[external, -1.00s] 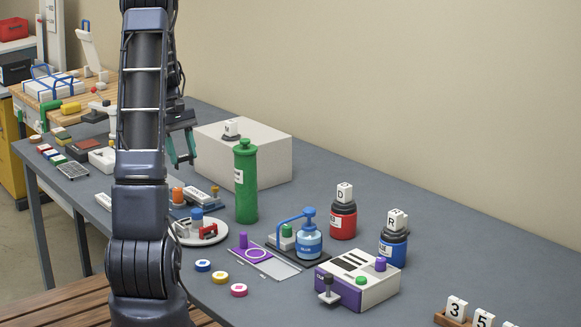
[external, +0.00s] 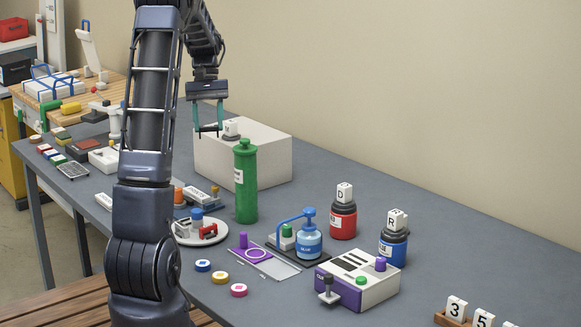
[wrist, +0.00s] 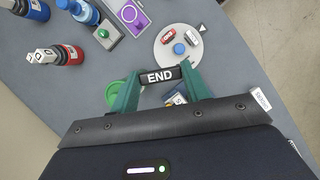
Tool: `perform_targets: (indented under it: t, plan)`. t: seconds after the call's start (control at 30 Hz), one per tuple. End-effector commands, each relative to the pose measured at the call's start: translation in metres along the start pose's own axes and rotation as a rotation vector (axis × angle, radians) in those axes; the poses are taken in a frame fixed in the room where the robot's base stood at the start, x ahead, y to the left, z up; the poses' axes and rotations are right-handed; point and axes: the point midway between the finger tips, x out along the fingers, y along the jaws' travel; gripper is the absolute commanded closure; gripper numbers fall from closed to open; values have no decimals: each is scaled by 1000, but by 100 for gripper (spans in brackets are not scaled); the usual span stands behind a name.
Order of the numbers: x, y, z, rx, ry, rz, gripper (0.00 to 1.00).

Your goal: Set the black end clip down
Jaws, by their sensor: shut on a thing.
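My gripper (external: 208,128) is shut on the black end clip, whose face reads "END" in white. The clip (wrist: 160,76) sits crosswise between the two green fingertips in the wrist view. In the external view my gripper points down in the air by the left end of the large white box (external: 262,165), at about the height of the box's top.
A round white plate (external: 219,238) holds small parts. Red (external: 343,222) and blue (external: 393,251) bottles stand further right. Bare tabletop lies behind them.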

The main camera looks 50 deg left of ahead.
Motion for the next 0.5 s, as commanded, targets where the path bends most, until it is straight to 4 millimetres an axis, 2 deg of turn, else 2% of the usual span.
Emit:
perform_targets:
  t: [0.03, 0.2, 0.5]
  plan:
    - [2, 15, 3, 79, 1, -33, 75]
    - [6, 59, 14, 360, 1, -150, 75]
    - [12, 122, 34, 778, 2, -323, 75]
